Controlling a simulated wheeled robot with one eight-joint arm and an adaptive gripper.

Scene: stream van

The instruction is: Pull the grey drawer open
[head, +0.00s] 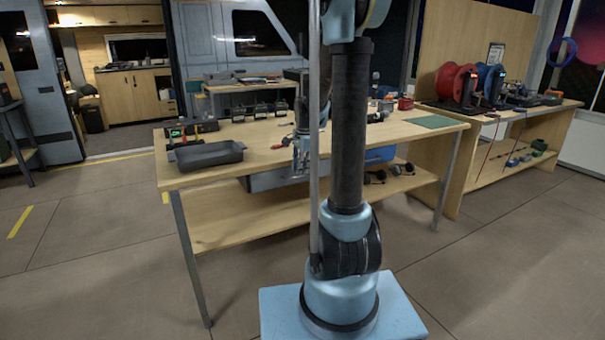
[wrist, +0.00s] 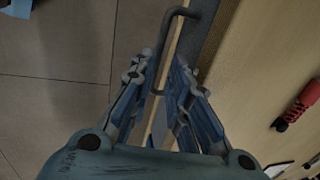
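The grey drawer (head: 262,183) hangs under the front edge of the wooden workbench, partly hidden behind my arm. In the wrist view its dark grey front (wrist: 212,45) shows as a strip beside the bench top, with a dark bent bar handle (wrist: 172,30) standing out from it. My gripper (head: 299,168) is at the drawer front. In the wrist view my gripper (wrist: 162,80) has its fingers apart, one on each side of the handle's bar. A gap shows between bar and fingers; contact is not clear.
The workbench top (head: 270,150) carries a dark tray (head: 206,156), several small black boxes and a green mat (head: 432,121). A red-and-black tool (wrist: 298,104) lies on top near my gripper. A blue bin (head: 380,155) is underneath. The floor in front is clear.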

